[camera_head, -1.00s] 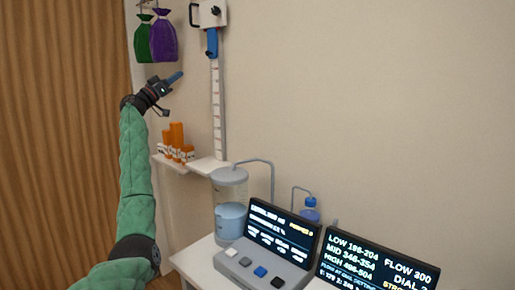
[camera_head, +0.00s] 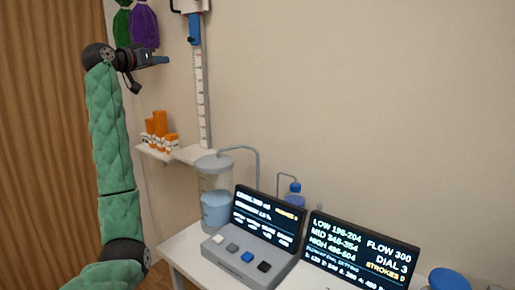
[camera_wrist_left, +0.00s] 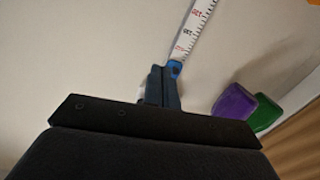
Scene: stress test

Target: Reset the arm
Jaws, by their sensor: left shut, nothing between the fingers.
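My left gripper (camera_head: 160,60) is raised at the upper left in the head view, at the end of my green-sleeved arm. Its blue-tipped fingers are shut with nothing between them and point right, toward the ruled scale. The fingers also show in the left wrist view (camera_wrist_left: 166,86), pointing at the lower end of the visible scale. The gripper appears apart from the wall. My right gripper is in neither view.
A purple bag (camera_head: 144,27) and a green bag (camera_head: 121,28) hang behind the gripper. A ruled scale (camera_head: 202,95) stands on the wall. Orange bottles (camera_head: 159,124) sit on a small shelf (camera_head: 187,155). Below are a clear water tank (camera_head: 215,197), a button console (camera_head: 247,255) and a display (camera_head: 362,252).

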